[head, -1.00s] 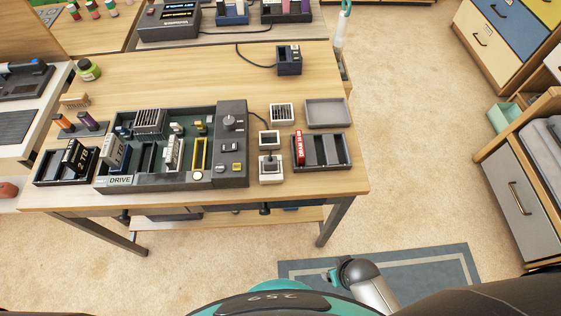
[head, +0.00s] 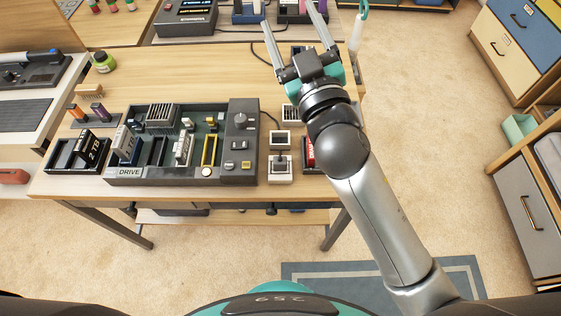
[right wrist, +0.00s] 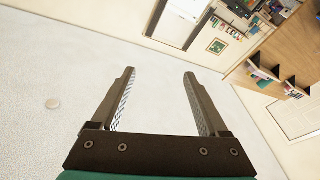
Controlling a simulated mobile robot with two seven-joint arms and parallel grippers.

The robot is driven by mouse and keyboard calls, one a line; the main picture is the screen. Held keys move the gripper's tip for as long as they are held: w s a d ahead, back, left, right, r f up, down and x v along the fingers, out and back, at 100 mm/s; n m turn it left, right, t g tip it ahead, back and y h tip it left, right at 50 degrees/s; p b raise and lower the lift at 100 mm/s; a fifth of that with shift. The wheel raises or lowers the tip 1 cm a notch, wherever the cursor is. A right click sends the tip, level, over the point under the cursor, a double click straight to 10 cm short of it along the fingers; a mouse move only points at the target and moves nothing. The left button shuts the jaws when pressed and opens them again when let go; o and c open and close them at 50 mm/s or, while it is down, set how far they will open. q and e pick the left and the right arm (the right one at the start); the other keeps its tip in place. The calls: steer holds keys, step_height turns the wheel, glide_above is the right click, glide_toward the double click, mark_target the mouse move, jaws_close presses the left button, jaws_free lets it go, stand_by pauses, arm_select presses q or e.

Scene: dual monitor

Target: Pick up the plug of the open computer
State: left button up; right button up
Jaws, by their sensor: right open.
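The open computer (head: 219,176) is a dark, open-topped case labelled DRIVE on the wooden table, with boards and slots inside. A dark cable leaves its right side and curves toward small white blocks; a dark piece stands on the nearest white block (head: 280,169). I cannot tell for certain which piece is the plug. My right gripper (head: 288,14) is open and empty, raised over the table's back right part with its fingers pointing away. Its open fingers also show in the right wrist view (right wrist: 160,90), with nothing between them. My left gripper is not in view.
The right arm hides most of the grey trays at the table's right and a dark corded box behind. A small dark tray (head: 60,168) with a 2 TB drive stands left of the computer. A green jar (head: 104,63) stands at the back left. Drawers stand at right.

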steer(key=s+a+r+n+g+y, duration=0.1)
steer(key=s+a+r+n+y, duration=0.2)
steer(key=a+r+n+y, duration=0.5)
steer(key=s+a+f+n+g+y, duration=0.2)
steer(key=s+a+n+g+y, duration=0.55)
steer(key=a+n+g, duration=0.5)
steer(key=n+g+h+b, duration=0.2)
steer(key=n+g+h, duration=0.5)
steer(key=h, duration=1.5)
glide_above(280, 160)
steer(key=shift+n+t+y, duration=0.25)
steer(key=shift+n+t, duration=0.2)
step_height(280, 160, down, 32)
steer(key=shift+a+r, duration=0.15)
steer(key=shift+f+b, duration=0.35)
steer(key=shift+f, duration=2.7)
